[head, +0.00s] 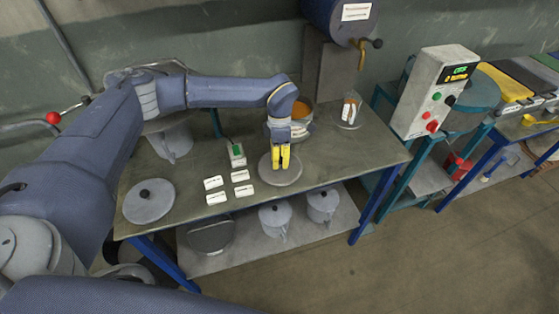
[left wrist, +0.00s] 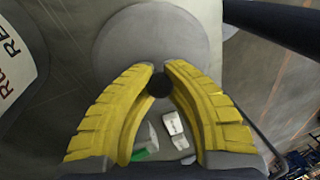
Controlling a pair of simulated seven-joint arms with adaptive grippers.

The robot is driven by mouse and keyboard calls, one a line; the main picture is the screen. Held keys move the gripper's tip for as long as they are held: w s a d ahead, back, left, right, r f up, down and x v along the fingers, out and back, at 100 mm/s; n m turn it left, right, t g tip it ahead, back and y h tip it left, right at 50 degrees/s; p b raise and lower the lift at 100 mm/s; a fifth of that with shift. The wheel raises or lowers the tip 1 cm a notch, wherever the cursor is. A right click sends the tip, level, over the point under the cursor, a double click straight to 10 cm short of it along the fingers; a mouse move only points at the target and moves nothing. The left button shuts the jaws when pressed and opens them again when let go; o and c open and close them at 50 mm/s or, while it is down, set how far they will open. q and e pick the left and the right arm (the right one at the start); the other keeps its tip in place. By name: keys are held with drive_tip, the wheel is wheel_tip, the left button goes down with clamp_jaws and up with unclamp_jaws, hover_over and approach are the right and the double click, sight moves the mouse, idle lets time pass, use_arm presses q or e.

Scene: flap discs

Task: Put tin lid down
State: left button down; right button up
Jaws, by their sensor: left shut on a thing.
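A round grey tin lid (head: 268,174) is at the middle of the workbench, level and close to the bench top. I cannot tell whether it touches the bench. My left gripper (head: 281,166) points straight down over the lid and is shut on its dark knob. In the left wrist view the yellow fingers (left wrist: 159,75) close on both sides of the black knob (left wrist: 159,87), with the grey lid (left wrist: 150,38) beyond. A second grey lid with a black knob (head: 149,203) lies at the bench's left end. My right gripper is out of view.
Several small white labelled blocks (head: 240,176) lie left of the held lid. A pot with orange contents (head: 300,112) stands behind it, and a glass jar (head: 350,110) at the back right. Lidded pots (head: 275,215) stand on the lower shelf. The bench's right front (head: 365,155) is clear.

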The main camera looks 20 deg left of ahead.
use_arm(q)
drive_tip(key=c, duration=1.5)
unclamp_jaws()
drive_tip(key=r, duration=0.4)
drive_tip(key=w+r, duration=0.1)
drive_tip(key=r, duration=0.3)
drive_tip(key=w+r, duration=0.1)
drive_tip(key=r, duration=0.3)
drive_tip(key=shift+w+a, duration=0.1)
drive_tip(key=shift+a, duration=0.25)
